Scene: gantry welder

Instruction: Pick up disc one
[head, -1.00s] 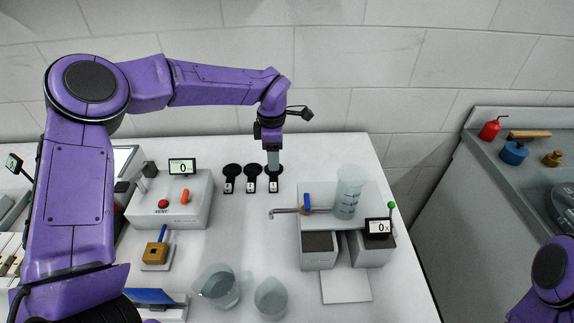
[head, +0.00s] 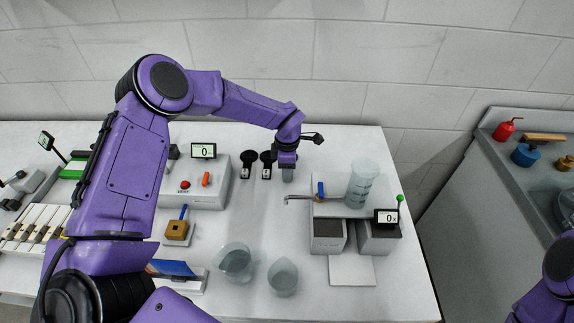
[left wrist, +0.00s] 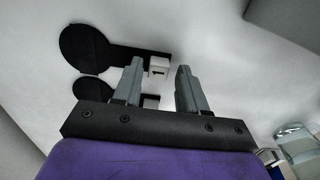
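Disc one is a flat black disc (left wrist: 88,46) with a black handle ending in a white tag marked 1, in the left wrist view. My left gripper (head: 288,177) points down at the right end of the disc row. In the left wrist view its two grey fingers (left wrist: 160,68) are apart, with the tag showing between their tips; I see no contact. In the head view the gripper hides the row's right-hand place. A second black disc (left wrist: 92,88) lies beside disc one, partly hidden by the gripper. My right gripper is out of view.
Two black discs (head: 248,158) and (head: 267,158) show left of the gripper. A white VENT box (head: 210,192) stands further left. A tap (head: 300,197), a clear beaker (head: 361,185) and grey bins (head: 328,232) are to the right. Two glass beakers (head: 235,262) and (head: 283,277) stand in front.

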